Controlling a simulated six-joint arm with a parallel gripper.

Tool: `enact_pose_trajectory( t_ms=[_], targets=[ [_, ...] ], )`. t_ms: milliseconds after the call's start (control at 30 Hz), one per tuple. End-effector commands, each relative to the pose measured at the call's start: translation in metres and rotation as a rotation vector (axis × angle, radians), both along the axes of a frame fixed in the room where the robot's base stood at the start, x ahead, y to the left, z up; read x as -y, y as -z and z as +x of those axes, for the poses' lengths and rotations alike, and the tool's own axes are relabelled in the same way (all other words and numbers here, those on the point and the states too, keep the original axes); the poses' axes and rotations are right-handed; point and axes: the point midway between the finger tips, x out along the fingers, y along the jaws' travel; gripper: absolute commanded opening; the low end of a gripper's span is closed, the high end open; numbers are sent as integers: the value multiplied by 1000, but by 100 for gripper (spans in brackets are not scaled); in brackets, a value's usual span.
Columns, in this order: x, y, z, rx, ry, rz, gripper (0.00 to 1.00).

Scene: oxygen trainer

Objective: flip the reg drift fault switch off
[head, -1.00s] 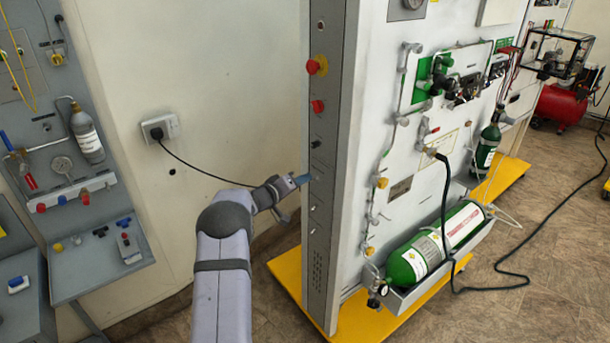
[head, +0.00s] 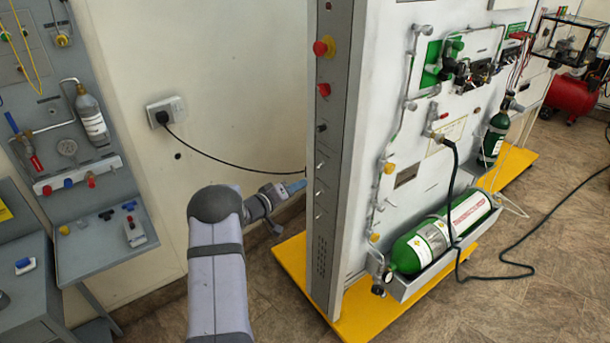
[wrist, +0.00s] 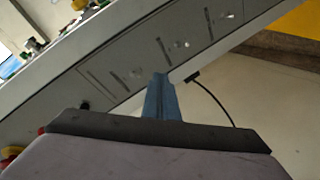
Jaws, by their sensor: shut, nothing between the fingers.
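Three small silver toggle switches run down the narrow grey side panel (head: 329,150) of the trainer: an upper one (head: 320,166), a middle one (head: 319,190) and a lower one (head: 318,215). Their labels are too small to read, so I cannot tell which is the reg drift fault switch or how each lever stands. My gripper (head: 299,186) has blue fingers, shut and empty, just left of the panel at about the middle toggle's height. In the wrist view the fingers (wrist: 161,95) point at the panel's edge, with the toggles (wrist: 135,73) beyond; contact cannot be told.
Above the toggles are a black knob (head: 321,128), a red knob (head: 324,89) and a red-and-yellow button (head: 322,47). A yellow base (head: 292,258) juts out below.

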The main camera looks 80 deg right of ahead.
Motion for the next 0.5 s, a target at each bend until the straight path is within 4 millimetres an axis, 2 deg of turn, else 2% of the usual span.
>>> enact_pose_trajectory(
  t_ms=[200, 500],
  targets=[
    [-18, 14, 9, -1, 0, 0, 0],
    [-22, 17, 10, 0, 1, -1, 0]
  ],
)
